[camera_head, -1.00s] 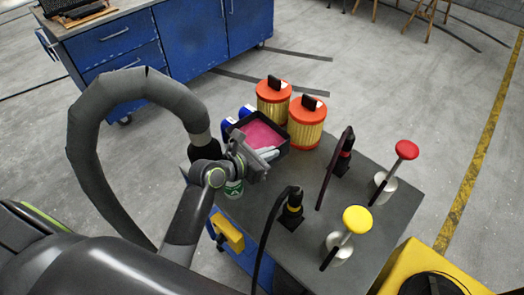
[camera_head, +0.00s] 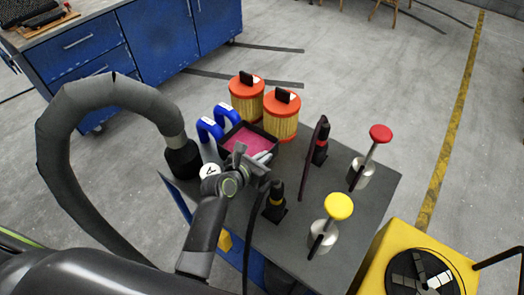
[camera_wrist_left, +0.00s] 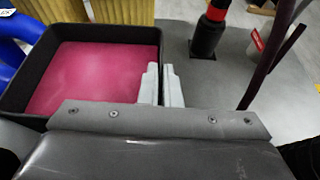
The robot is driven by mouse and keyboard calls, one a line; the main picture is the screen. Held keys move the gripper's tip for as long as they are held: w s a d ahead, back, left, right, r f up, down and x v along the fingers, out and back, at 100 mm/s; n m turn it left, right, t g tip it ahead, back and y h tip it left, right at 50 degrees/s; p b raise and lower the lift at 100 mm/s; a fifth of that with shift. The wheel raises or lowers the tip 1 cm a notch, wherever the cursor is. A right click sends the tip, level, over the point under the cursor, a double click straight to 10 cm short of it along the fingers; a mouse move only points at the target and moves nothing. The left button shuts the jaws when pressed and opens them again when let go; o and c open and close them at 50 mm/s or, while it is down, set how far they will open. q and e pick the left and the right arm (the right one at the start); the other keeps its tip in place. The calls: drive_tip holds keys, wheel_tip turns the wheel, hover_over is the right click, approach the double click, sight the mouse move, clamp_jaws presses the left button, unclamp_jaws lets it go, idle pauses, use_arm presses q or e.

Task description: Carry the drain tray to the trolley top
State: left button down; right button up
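The drain tray (camera_head: 219,143) is a black, square, open tray with pink liquid in it. It is over the back left part of the grey trolley top (camera_head: 357,222), in front of two filters. I cannot tell whether its base touches the top. My left gripper (camera_head: 262,161) is at the tray's near right side. In the left wrist view the pale fingers (camera_wrist_left: 161,86) stand close together on both sides of the wall of the tray (camera_wrist_left: 100,32), one inside and one outside. The lower fingers hide part of that wall. My right gripper is not in view.
Two orange-capped filters (camera_head: 281,116), blue curved pieces (camera_head: 209,128), a white-topped can (camera_head: 209,172) and a black hose nozzle (camera_head: 183,158) crowd the tray. Black-and-red (camera_head: 320,143) and yellow-banded (camera_head: 275,202) tools and red-topped (camera_head: 380,134) and yellow-topped (camera_head: 338,207) cans stand rightward.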

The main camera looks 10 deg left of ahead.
use_arm(q)
drive_tip(key=shift+w+f+b, duration=0.1)
drive_tip(key=shift+f+b, duration=0.2)
drive_tip(key=shift+f, duration=1.45)
drive_tip(key=c, duration=2.1)
unclamp_jaws()
drive_tip(key=shift+f, duration=0.25)
drive_tip(key=o, duration=0.5)
drive_tip(key=shift+c, duration=0.2)
drive_tip(key=shift+r, duration=0.2)
drive_tip(key=v, duration=1.2)
